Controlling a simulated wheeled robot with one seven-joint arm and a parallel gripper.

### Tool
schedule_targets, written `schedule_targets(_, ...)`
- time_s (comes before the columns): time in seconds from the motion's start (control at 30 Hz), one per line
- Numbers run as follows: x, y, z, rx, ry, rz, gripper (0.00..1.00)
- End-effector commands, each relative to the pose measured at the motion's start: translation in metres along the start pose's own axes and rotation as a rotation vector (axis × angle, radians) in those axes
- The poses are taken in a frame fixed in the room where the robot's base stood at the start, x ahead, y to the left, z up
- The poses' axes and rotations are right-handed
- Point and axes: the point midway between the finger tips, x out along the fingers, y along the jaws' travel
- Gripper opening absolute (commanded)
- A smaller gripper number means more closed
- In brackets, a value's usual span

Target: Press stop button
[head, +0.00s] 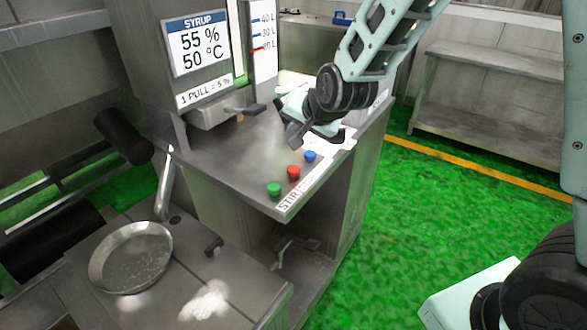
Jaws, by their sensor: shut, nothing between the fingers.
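Three buttons sit in a row on the steel ledge of the machine in the head view: a green button (274,188), a red button (293,171) and a blue button (310,156). A white label strip beside them reads "STIR"; its other words are too small or hidden. I cannot read which button is marked stop. My gripper (294,140) is shut and empty. It hangs over the ledge, up and slightly right of the red button in the picture, near the blue button. I cannot tell its exact height, and no contact with a button shows.
A syrup display (198,48) reads 55 % and 50 °C, with a lever (245,110) below it. A round metal pan (131,257) rests on the lower bench at left. A steel table (490,105) stands at the back right. Green floor (430,215) lies open to the right.

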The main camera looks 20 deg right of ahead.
Motion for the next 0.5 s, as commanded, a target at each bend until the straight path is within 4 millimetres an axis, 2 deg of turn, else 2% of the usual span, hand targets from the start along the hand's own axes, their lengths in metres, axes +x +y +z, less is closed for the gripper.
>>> schedule_targets(0.5, 0.045, 0.033, 0.034, 0.000, -0.002, 0.001, 0.00)
